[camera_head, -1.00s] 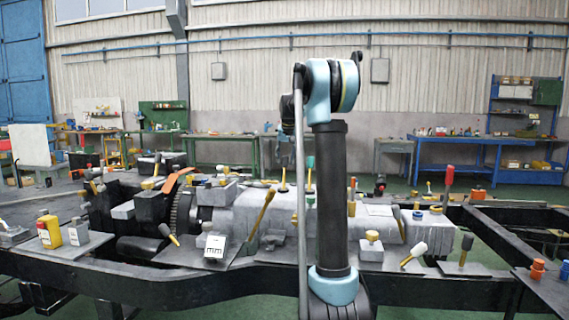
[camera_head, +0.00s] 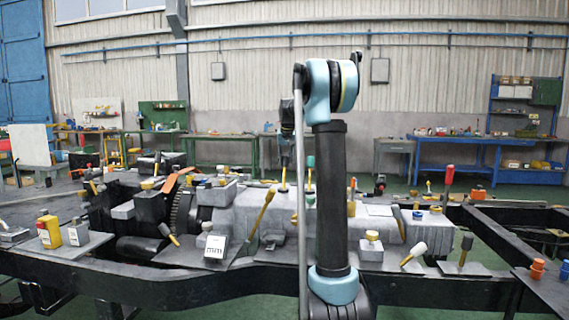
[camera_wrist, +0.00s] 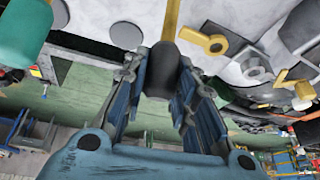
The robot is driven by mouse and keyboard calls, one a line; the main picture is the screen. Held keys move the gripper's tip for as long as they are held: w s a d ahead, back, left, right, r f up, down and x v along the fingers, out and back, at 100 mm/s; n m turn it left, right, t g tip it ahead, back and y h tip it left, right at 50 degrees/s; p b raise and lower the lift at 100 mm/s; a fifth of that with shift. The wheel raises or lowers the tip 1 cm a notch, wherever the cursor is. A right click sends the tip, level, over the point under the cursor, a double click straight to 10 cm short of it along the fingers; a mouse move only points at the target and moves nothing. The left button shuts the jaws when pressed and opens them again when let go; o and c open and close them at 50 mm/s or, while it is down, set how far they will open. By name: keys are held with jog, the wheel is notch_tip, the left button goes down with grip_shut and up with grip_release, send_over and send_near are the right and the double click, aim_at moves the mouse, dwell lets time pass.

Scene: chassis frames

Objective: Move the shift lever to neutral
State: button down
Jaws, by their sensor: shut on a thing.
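In the wrist view, a lever with a yellow shaft (camera_wrist: 172,18) and a dark knob (camera_wrist: 162,78) lies between the fingers of my gripper (camera_wrist: 163,65), which is shut on the knob. In the head view, my gripper (camera_head: 284,158) is at the yellow lever (camera_head: 283,184) on top of the grey gearbox housing (camera_head: 235,210). Its fingers are small there and partly hidden by my arm. A green-knobbed lever (camera_head: 310,165) stands just to the right; its green knob (camera_wrist: 22,32) is at the upper left of the wrist view. No gear markings are readable.
Several other levers crowd the chassis, including a long yellow one (camera_head: 262,212), a red-handled one (camera_head: 447,183) and a white-knobbed one (camera_head: 415,252). Dark frame rails (camera_head: 180,290) run along the front. Workbenches (camera_head: 220,138) stand far behind.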

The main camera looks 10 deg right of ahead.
jog(key=shift+s+a+r+t+h, duration=0.15)
jog(key=shift+s+a+t, duration=0.1)
jog(key=shift+s+t, duration=0.45)
jog(key=shift+s+a+r+t+h, duration=0.1)
jog(key=shift+s+a+t+h, duration=0.15)
jog(key=shift+s+t, duration=0.4)
jog(key=shift+s+a+r+t+h, duration=0.1)
jog(key=shift+s+a+t, duration=0.25)
jog(key=shift+s, duration=0.55)
jog(key=shift+d, duration=0.1)
jog(key=c, duration=1.3)
grip_release()
jog(key=shift+r, duration=0.1)
jog(key=d+v, duration=0.1)
jog(key=v, duration=1)
jog(key=shift+s+a+r, duration=0.2)
jog(key=shift+s+a, duration=0.15)
jog(key=shift+a, duration=0.15)
